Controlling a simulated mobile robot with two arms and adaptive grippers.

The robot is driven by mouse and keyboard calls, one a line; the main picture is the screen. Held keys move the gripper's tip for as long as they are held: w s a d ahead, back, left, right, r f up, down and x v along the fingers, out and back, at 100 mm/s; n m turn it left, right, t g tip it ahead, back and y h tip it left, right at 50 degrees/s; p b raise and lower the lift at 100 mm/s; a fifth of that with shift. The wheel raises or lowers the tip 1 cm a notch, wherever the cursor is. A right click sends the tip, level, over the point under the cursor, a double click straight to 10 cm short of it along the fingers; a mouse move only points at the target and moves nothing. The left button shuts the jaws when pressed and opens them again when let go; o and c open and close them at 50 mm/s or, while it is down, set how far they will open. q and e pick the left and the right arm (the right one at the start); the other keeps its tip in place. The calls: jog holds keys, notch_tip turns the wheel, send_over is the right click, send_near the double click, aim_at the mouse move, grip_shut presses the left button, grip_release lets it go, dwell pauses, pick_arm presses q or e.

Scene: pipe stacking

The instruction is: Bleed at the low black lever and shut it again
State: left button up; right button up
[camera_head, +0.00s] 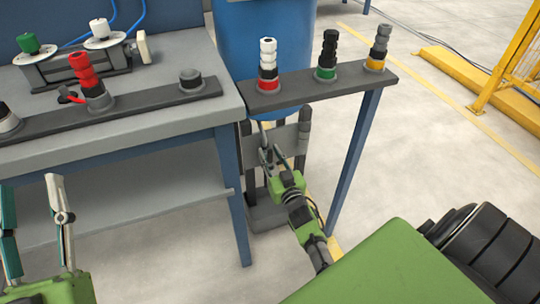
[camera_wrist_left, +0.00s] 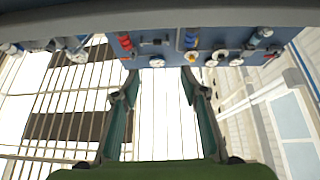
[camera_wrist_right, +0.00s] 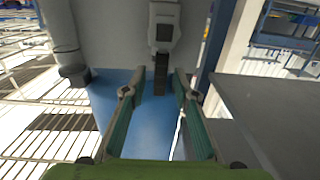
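The low black lever (camera_wrist_right: 160,80) hangs down from a grey fitting (camera_wrist_right: 164,25) in the right wrist view. My right gripper (camera_wrist_right: 159,77) is open, with one finger on each side of the lever in that view, nearer the right finger. I cannot tell whether the fingertips reach it in depth. In the head view my right gripper (camera_head: 271,157) is low beside the workbench, in front of a grey plate (camera_head: 288,139); the lever cannot be made out there. My left gripper (camera_head: 30,185) is open and empty in front of the bench, at lower left.
A narrow dark shelf (camera_head: 345,88) carrying stacked pipe pieces is above my right gripper. Its blue leg (camera_head: 352,165) stands to the right, and the workbench leg (camera_head: 233,195) to the left. A blue barrel (camera_head: 235,45) is behind. The floor at right is mostly clear.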

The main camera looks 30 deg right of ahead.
pick_arm(q)
jog(key=shift+s+r, duration=0.25)
jog(key=shift+r, duration=0.1)
pick_arm(e)
jog(key=shift+w, duration=0.25)
grip_shut()
pick_arm(q)
jog(key=shift+w, duration=0.1)
pick_arm(e)
jog(key=shift+d, duration=0.1)
